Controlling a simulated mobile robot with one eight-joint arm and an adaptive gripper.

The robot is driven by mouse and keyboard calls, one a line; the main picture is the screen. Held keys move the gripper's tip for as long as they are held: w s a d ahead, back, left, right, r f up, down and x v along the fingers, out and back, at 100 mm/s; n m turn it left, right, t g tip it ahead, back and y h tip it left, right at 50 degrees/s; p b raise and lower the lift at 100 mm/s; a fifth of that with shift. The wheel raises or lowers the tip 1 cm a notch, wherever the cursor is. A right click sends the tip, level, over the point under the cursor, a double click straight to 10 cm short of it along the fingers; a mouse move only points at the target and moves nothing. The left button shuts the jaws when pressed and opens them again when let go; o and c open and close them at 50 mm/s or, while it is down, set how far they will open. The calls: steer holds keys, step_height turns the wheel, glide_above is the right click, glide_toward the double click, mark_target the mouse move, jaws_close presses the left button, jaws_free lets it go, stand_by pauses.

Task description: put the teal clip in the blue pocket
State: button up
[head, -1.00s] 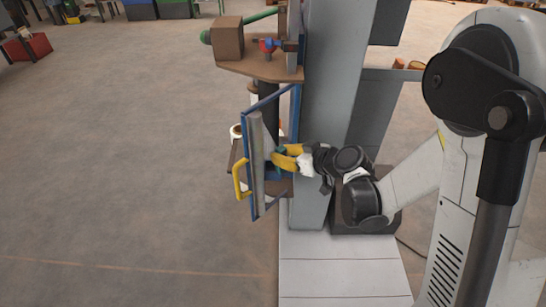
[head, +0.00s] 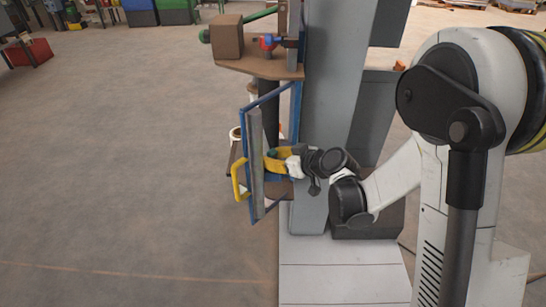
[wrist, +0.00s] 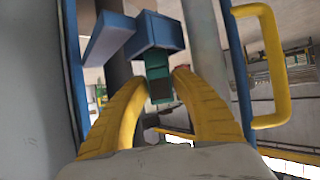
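My gripper (wrist: 160,78) has two yellow fingers, which reach in from the bottom of the wrist view. The teal clip (wrist: 159,84) is between their tips, and the fingers look closed on its sides. A blue box-like pocket (wrist: 157,33) is just beyond and above the clip in the wrist view. The clip's far end meets or overlaps the pocket's lower edge; I cannot tell whether it is inside. In the head view my gripper (head: 270,160) is behind the open blue-framed gate, and its fingertips are partly hidden by the gate.
The blue-framed gate (head: 255,155) with a yellow handle (head: 238,180) stands to the left of my gripper. A grey column (head: 330,90) rises close on the right. A brown shelf (head: 262,67) with a box and a red-and-blue valve is above. The floor at left is open.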

steer(key=shift+r, duration=0.2)
steer(key=s+d+r+m+h+p, duration=0.1)
steer(key=s+d+r+m+h, duration=0.1)
steer(key=s+d+r, duration=0.3)
steer(key=s+d+r+m+g+h+p, duration=0.1)
steer(key=s+d+r, duration=0.4)
steer(key=s, duration=0.8)
steer(key=s+d+r+m+h+p, duration=0.2)
steer(key=s+d+r+m+h, duration=0.3)
steer(key=s+d, duration=0.3)
steer(key=shift+s+m+g+p, duration=0.3)
steer(key=shift+s+g, duration=0.1)
steer(key=shift+s, duration=0.1)
steer(key=shift+d+r, duration=0.1)
